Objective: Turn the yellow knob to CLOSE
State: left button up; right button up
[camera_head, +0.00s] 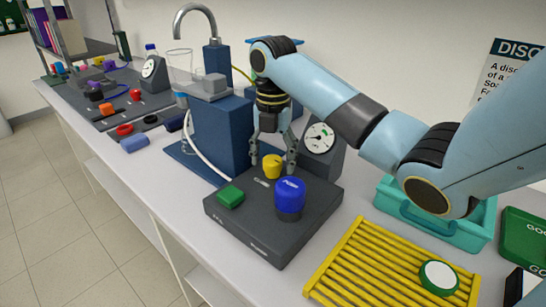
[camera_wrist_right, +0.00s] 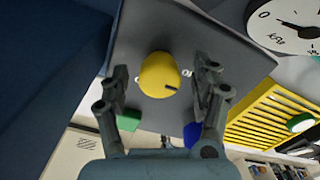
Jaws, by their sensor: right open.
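The yellow knob (camera_head: 272,166) stands upright on the dark control box (camera_head: 235,232), behind a green block (camera_head: 230,195) and a blue knob (camera_head: 290,197). My right gripper (camera_head: 272,161) points down at the yellow knob, open, with one finger on each side of it. In the right wrist view the yellow knob (camera_wrist_right: 157,72) sits between the spread fingers (camera_wrist_right: 162,76), with visible gaps on both sides. A dark mark shows near its lower right edge. Small white labels lie beside it, too small to read. My left gripper is not in view.
A round gauge (camera_head: 319,138) stands just behind the box, and a blue housing (camera_head: 222,135) with a tap stands to its left. A yellow rack (camera_head: 372,270) and a teal crate (camera_head: 460,237) lie to the right. The white counter (camera_head: 205,235) is bare at front left.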

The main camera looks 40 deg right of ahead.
jog(key=c, duration=1.2)
jog(key=shift+o, duration=0.2)
jog(key=shift+r+m+p, duration=0.2)
jog(key=shift+m+p, duration=0.3)
jog(key=shift+p, duration=0.35)
jog(key=m+p, duration=0.6)
jog(key=p, duration=0.3)
jog(key=shift+s+r+m, duration=0.1)
jog(key=shift+m, duration=0.2)
jog(key=shift+m+p, duration=0.3)
jog(key=shift+m, duration=0.2)
jog(key=shift+m+p, duration=0.55)
jog(key=shift+m, duration=0.35)
jog(key=shift+f+m, duration=0.2)
jog(key=shift+m, duration=0.7)
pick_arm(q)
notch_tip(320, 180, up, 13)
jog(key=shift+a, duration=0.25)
pick_arm(e)
jog(key=m, duration=0.5)
jog(key=shift+m, duration=0.3)
